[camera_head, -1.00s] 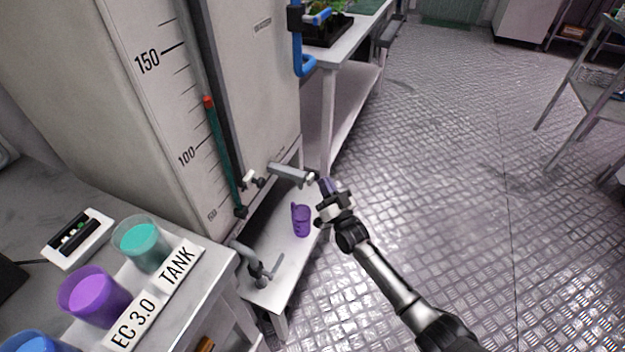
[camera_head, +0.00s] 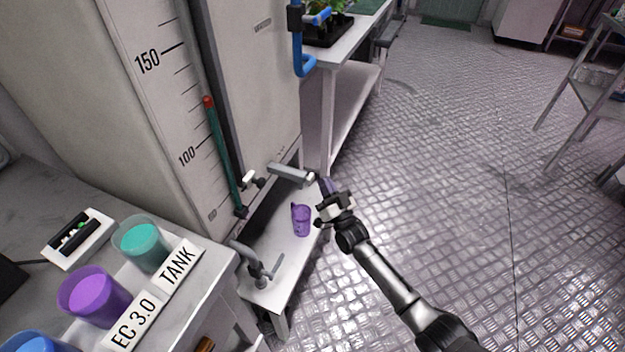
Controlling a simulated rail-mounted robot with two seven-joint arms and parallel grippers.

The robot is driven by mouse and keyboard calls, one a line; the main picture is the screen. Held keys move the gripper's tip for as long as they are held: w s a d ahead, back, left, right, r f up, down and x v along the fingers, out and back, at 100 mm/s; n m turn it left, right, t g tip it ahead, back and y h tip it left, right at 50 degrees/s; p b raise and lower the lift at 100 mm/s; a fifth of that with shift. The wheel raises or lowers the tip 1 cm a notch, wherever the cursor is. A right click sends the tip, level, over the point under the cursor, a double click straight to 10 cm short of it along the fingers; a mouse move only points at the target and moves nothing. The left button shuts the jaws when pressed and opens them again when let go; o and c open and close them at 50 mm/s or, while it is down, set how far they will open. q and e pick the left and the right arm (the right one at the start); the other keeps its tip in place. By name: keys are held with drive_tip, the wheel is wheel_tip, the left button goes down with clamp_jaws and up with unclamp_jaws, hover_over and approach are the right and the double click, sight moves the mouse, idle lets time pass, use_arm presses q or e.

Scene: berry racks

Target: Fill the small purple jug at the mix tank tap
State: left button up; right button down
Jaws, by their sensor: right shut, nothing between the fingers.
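The small purple jug (camera_head: 301,221) stands upright on the low white shelf in front of the mix tank (camera_head: 258,90). A grey tap (camera_head: 290,174) sticks out from the tank's lower front, above the jug. My right gripper (camera_head: 326,187) is shut and empty at the outer end of this tap, above and to the right of the jug. It looks close to the tap's end; I cannot tell whether they touch. The jug's contents are too small to make out. My left gripper is not in view.
A second grey tap (camera_head: 262,274) stands at the shelf's near end. The counter at left holds a purple cup (camera_head: 92,296), a teal cup (camera_head: 141,243), a blue cup (camera_head: 38,343), a meter (camera_head: 78,239) and label cards. The metal floor (camera_head: 450,180) at right is clear.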

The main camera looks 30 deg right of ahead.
drive_tip(key=shift+w+a, duration=0.15)
drive_tip(key=shift+w, duration=0.1)
drive_tip(key=shift+w+a, duration=0.2)
drive_tip(key=shift+w, duration=0.05)
idle(0.8)
drive_tip(key=shift+w+a+b, duration=0.2)
drive_tip(key=shift+w+b, duration=0.1)
idle(0.4)
idle(0.5)
drive_tip(key=shift+s, duration=0.1)
drive_tip(key=shift+s+d+p, duration=0.55)
drive_tip(key=shift+s+p, duration=0.05)
drive_tip(key=shift+s, duration=0.1)
